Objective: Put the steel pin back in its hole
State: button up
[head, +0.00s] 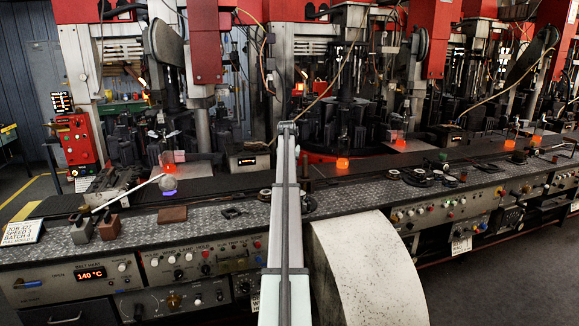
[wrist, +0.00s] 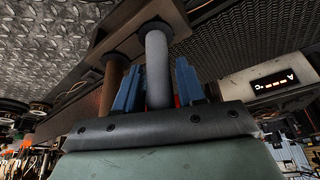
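The steel pin (wrist: 157,70) is a smooth grey rod in the wrist view. The pin's near end is hidden behind the dark gripper body. Its far end meets a dark collar-like base (wrist: 150,33); I cannot tell whether it sits in a hole there. A brown, copper-coloured pin (wrist: 111,88) stands beside it, to the left. In the head view my arm runs up the middle and hides my gripper and the pin.
A patterned metal plate (wrist: 45,50) and a dark mesh strip (wrist: 250,40) border the pins. A display box (wrist: 272,85) is at right. In the head view, black rings (head: 308,203) lie near my arm, a white drum (head: 365,270) stands in front, and machines line the back.

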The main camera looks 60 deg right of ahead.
jog(key=shift+o, duration=1.2)
jog(key=shift+r, duration=0.3)
jog(key=v, duration=1.2)
jog(key=shift+r, duration=0.2)
